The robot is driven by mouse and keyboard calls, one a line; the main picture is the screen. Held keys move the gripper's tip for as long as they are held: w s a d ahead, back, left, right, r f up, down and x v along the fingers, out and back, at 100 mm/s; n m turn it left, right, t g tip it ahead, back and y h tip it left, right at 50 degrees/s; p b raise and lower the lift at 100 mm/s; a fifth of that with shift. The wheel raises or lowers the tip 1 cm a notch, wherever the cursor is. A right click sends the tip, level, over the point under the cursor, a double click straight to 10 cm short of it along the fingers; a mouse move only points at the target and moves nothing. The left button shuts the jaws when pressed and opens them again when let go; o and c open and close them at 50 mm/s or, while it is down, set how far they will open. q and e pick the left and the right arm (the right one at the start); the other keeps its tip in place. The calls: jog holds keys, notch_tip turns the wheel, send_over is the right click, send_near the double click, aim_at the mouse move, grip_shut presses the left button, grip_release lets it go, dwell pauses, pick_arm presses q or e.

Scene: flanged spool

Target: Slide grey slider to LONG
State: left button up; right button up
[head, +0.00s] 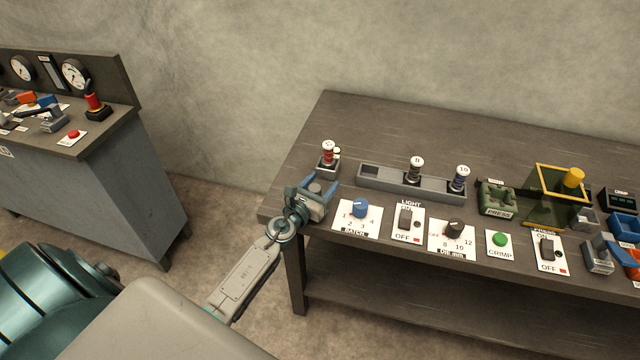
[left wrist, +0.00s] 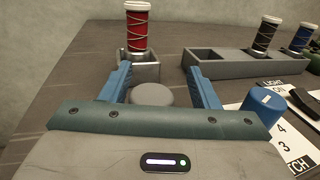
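My left gripper (head: 318,187) is at the left end of the dark workbench, its blue fingers spread apart. In the left wrist view, a round grey knob-like piece (left wrist: 152,95) shows between the fingers (left wrist: 160,78), with a gap on each side. Its lower part is hidden behind my gripper's front bar, and I cannot tell whether it is the grey slider. Just beyond the fingertips, a red spool (head: 328,152) stands upright in a small grey holder (head: 326,170). I can read no LONG label in either view. My right gripper is not in view.
Right of the gripper are a long grey tray (head: 385,184) with two spools, a blue dial (head: 360,207), a LIGHT switch (head: 405,217), a black dial (head: 454,229) and a green button (head: 499,240). The bench top behind is clear. Another console (head: 90,190) stands left.

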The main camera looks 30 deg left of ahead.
pick_arm(q)
jog(key=shift+s+a, duration=0.15)
jog(key=shift+s, duration=0.35)
jog(key=s+b, duration=0.1)
jog(key=s, duration=0.8)
jog(key=shift+s, duration=0.45)
